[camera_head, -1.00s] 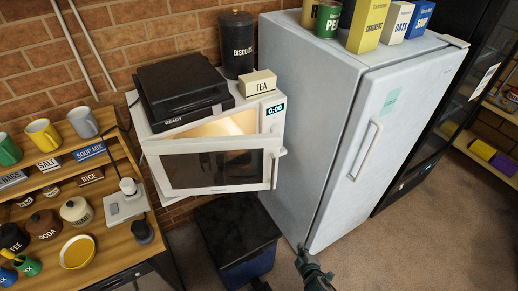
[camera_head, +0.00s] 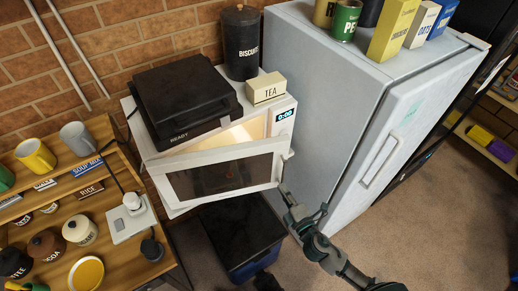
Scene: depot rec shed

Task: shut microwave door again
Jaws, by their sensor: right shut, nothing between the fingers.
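The white microwave (camera_head: 281,115) stands left of the fridge with its light on. Its door (camera_head: 220,172) has a dark window and hangs ajar, with a lit gap showing along its top edge. My right gripper (camera_head: 285,189) is shut and empty. Its tip is at the lower right corner of the door, close to the door's edge; I cannot tell whether it touches. My left gripper is not clearly in view.
A black appliance (camera_head: 185,100), a TEA box (camera_head: 266,88) and a BISCUITS canister (camera_head: 241,42) sit on top of the microwave. The fridge (camera_head: 330,100) stands close on the right. A dark bin (camera_head: 240,235) is below. A wooden shelf unit (camera_head: 100,205) with jars stands left.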

